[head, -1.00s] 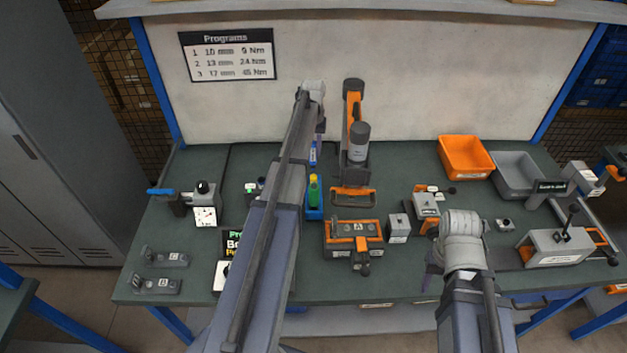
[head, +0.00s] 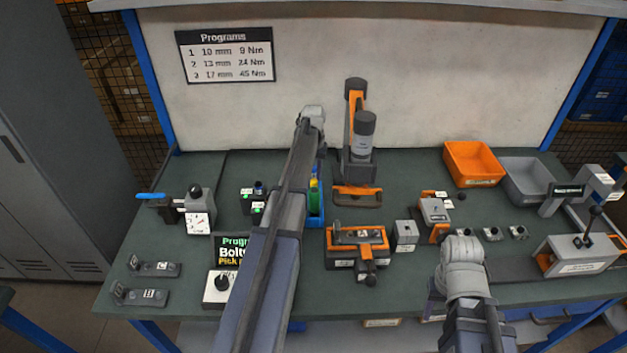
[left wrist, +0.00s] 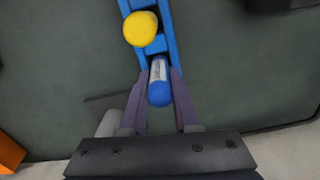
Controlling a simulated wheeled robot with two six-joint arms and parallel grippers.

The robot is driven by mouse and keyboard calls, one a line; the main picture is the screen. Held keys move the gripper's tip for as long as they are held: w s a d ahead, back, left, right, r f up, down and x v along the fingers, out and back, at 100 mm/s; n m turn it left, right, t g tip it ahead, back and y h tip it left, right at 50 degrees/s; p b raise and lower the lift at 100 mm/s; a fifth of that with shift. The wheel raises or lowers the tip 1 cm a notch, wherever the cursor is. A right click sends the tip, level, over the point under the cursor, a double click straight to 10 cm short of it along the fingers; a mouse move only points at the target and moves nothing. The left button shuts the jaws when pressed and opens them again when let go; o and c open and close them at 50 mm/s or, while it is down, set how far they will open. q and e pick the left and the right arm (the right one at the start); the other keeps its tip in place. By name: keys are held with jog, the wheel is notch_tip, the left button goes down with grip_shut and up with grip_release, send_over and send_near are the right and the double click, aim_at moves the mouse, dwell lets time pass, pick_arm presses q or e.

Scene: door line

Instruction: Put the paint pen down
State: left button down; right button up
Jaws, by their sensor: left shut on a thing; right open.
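The paint pen (left wrist: 159,92), with a blue end and a pale labelled body, is between the fingers of my left gripper (left wrist: 158,80) in the left wrist view. Its far part is at the blue holder (left wrist: 171,42), over or in an empty-looking slot; I cannot tell how deep. A yellow-topped pen (left wrist: 141,28) stands in the neighbouring slot. In the head view the holder (head: 317,217) is partly hidden by my left arm, which also hides most of the left gripper. My right gripper (head: 434,287) is open low over the bench front, its fingers mostly hidden.
An orange-and-grey tool stand (head: 358,195) is just right of the holder. An orange clamp fixture (head: 358,246) sits in front. An orange bin (head: 473,163) and a grey bin (head: 527,180) stand at back right. A black-and-green sign (head: 231,250) is left of my arm.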

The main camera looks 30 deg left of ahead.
pick_arm(q)
jog(key=shift+f, duration=0.15)
jog(key=c, duration=0.6)
grip_release()
jog(key=shift+c, duration=0.2)
notch_tip(320, 180, up, 12)
jog(key=p, duration=1.2)
jog(key=shift+r, duration=0.2)
jog(key=shift+f, duration=0.1)
